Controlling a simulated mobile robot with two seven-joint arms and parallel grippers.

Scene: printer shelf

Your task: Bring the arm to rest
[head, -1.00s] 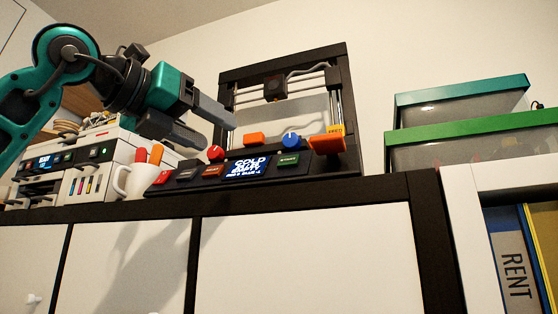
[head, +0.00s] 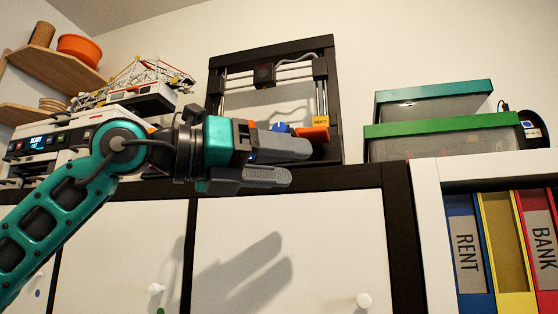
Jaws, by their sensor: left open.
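My left arm comes in from the lower left in the head view, in teal and black. Its left gripper (head: 298,164) is open and empty, with its two grey fingers pointing right, in front of the shelf's top edge. Behind it stands a 3D printer with a black frame (head: 334,95). The gripper hides most of the printer's front panel. A blue knob (head: 279,127) and an orange part (head: 314,133) still show above the fingers. My right gripper is not in view.
A white inkjet printer (head: 75,142) stands left on the shelf (head: 350,178). Green-lidded (head: 450,124) and teal-lidded (head: 430,91) boxes are stacked at right. Binders (head: 468,255) stand lower right. White doors with knobs (head: 364,300) lie below the arm. Free air is in front of the doors.

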